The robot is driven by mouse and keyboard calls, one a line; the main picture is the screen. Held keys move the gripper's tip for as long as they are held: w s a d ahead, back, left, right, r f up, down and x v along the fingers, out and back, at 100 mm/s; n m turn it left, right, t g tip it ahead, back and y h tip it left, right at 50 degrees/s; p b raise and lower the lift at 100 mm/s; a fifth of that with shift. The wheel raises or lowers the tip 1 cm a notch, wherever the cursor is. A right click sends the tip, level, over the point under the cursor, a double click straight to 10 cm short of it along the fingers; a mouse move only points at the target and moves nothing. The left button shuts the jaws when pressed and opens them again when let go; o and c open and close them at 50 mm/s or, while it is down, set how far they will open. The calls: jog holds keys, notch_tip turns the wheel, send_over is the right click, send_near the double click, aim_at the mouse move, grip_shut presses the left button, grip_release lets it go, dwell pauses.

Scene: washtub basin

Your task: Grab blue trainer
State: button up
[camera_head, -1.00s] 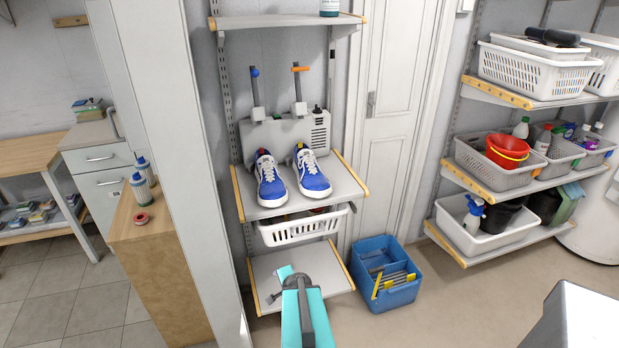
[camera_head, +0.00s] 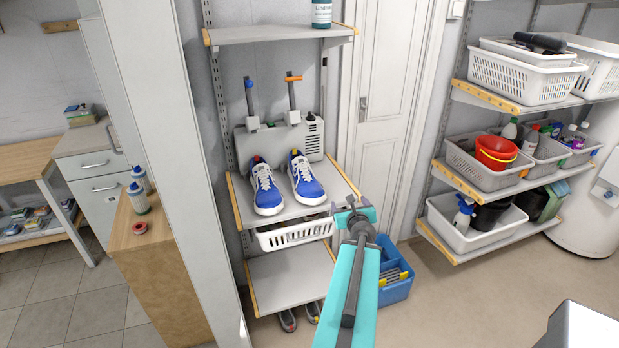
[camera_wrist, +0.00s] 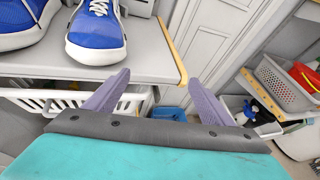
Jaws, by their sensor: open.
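Two blue trainers with white laces and white toe edges stand side by side on the middle shelf (camera_head: 282,212). In the head view they are the left trainer (camera_head: 266,190) and the right trainer (camera_head: 306,180). My gripper (camera_head: 352,205) is in front of the shelf's right front corner, to the right of both shoes. In the wrist view the right trainer (camera_wrist: 97,38) shows at the upper left, and part of the left trainer (camera_wrist: 22,20) is cut off by the frame. My gripper's two fingers (camera_wrist: 158,92) are apart with nothing between them.
A white basket (camera_head: 295,234) hangs under the trainers' shelf. A grey dryer box with two upright posts (camera_head: 290,140) stands behind the shoes. A blue crate (camera_head: 398,272) is on the floor at right. An upper shelf (camera_head: 275,32) hangs above.

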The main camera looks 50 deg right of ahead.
jog(key=w+a+r+n+t+y+p, duration=0.1)
jog(key=w+a+r+t+y, duration=0.1)
jog(key=w+a+r, duration=0.3)
jog(key=w+r+t, duration=0.1)
jog(key=w+r, duration=0.2)
jog(key=w, duration=0.1)
jog(key=shift+n+t+y, duration=0.3)
jog(key=shift+n+y, duration=0.1)
jog(key=shift+w, duration=0.15)
